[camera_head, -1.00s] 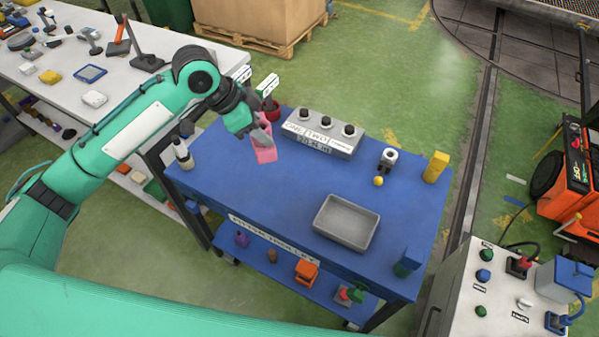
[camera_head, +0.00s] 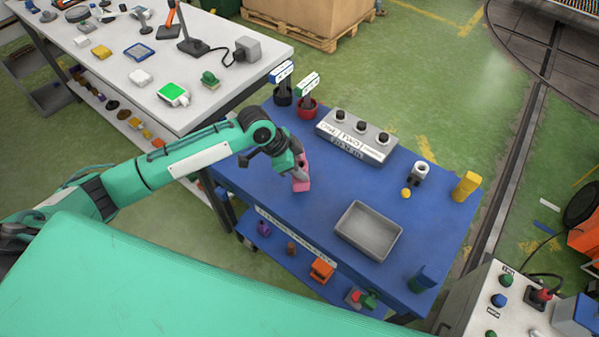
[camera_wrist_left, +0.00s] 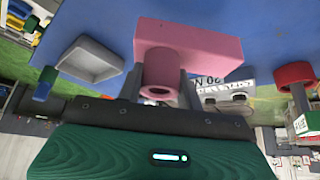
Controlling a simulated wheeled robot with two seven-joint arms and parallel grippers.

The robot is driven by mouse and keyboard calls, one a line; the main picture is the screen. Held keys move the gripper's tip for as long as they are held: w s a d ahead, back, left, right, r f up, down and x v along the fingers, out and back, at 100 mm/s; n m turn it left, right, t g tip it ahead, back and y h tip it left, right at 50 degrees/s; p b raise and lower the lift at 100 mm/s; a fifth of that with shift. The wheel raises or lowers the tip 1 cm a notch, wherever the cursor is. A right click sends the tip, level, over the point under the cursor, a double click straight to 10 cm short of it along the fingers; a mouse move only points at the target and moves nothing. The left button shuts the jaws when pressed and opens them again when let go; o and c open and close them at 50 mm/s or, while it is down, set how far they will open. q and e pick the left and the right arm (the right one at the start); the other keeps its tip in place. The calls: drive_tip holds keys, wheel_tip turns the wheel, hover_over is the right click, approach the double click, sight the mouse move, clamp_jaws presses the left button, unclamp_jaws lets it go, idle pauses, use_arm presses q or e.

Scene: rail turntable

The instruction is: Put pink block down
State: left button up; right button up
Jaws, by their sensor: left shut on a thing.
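The pink block (camera_head: 302,183) is in my left gripper (camera_head: 301,175), over the left part of the blue table (camera_head: 330,205) in the head view. In the left wrist view the pink block (camera_wrist_left: 205,45) is a bar with a round hollow stub (camera_wrist_left: 160,75), and the fingers of my left gripper (camera_wrist_left: 162,88) are at either side of the stub. I cannot tell whether the block touches the tabletop. My right gripper is in neither view.
A grey tray (camera_head: 368,231) lies to the right of the block. Behind are a grey button box (camera_head: 355,137) and red (camera_head: 306,108) and black pots with signs. A yellow block (camera_head: 466,186) and a small yellow ball (camera_head: 406,193) are at right. Blue surface around the block is clear.

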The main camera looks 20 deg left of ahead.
use_arm(q)
wheel_tip(320, 180, down, 3)
drive_tip(key=shift+f+p, duration=0.2)
drive_tip(key=shift+p, duration=0.2)
drive_tip(key=shift+f, duration=0.4)
drive_tip(key=shift+f, duration=0.15)
drive_tip(key=o, duration=1.2)
